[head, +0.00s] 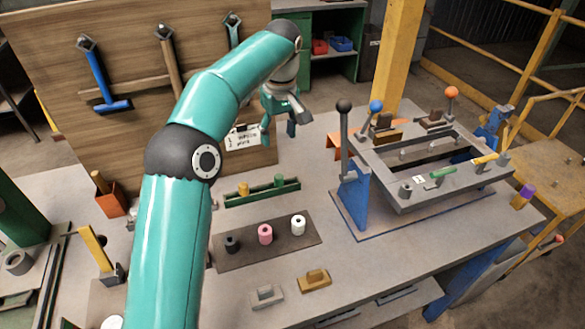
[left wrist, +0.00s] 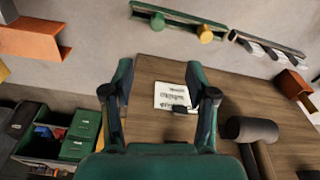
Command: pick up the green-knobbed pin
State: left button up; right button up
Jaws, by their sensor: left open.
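The green-knobbed pin (head: 279,180) stands at the right end of a low green rack (head: 262,194) on the bench. In the left wrist view its green knob (left wrist: 157,21) shows near the top edge, beside a yellow knob (left wrist: 205,33) on the same rack. My left gripper (head: 279,134) is above and behind the rack in the head view, apart from the pin. Its two fingers (left wrist: 159,78) are spread with nothing held between them. The pin's shaft is hidden in the rack. My right gripper is not in view.
A written card (head: 245,137) is by the tool board (head: 130,130). A dark mat (head: 280,249) with black, pink and white cylinders lies in front of the rack. A metal fixture with an upright black-knobbed lever (head: 344,140) stands to the right. My left arm crosses the picture.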

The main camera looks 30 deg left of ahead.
pick_arm(q)
jog(key=b, duration=0.2)
send_over(279, 176)
notch_tip(279, 176, down, 11)
jog(key=shift+s+r, duration=0.15)
jog(key=shift+w+f+p, duration=0.2)
jog(key=shift+f+p, duration=0.5)
jog(key=shift+f, duration=2.3)
grip_shut()
